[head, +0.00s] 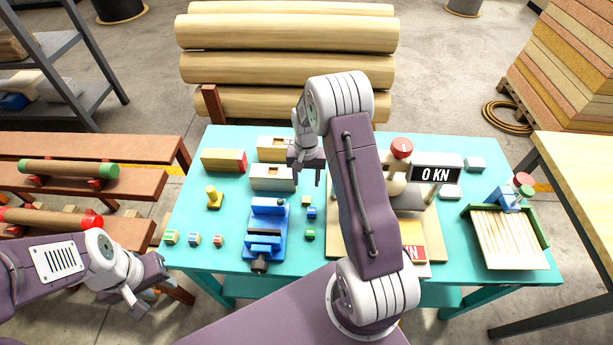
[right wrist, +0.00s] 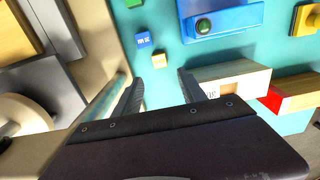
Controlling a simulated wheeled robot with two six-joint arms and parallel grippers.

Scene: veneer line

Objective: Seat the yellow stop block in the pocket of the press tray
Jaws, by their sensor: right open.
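A small yellow block (head: 306,201), which I take to be the stop block, lies on the turquoise table in a short row with a blue and a green block. It also shows in the right wrist view (right wrist: 159,61), just beyond the gap between my fingertips. My right gripper (head: 307,175) is open and empty, pointing down above and behind it. Two pale trays with square pockets lie left of this gripper, a front one (head: 264,184) and a back one (head: 268,155); their labels are too small to read. My left gripper (head: 132,299) is off the table at lower left, its jaws unclear.
A blue vise (head: 266,228) stands left of the small blocks, with a yellow knobbed piece (head: 214,199) beyond it. A press with a "0 KN" display (head: 435,174) stands to the right, behind my right arm. A green-edged tray of strips (head: 508,240) is far right.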

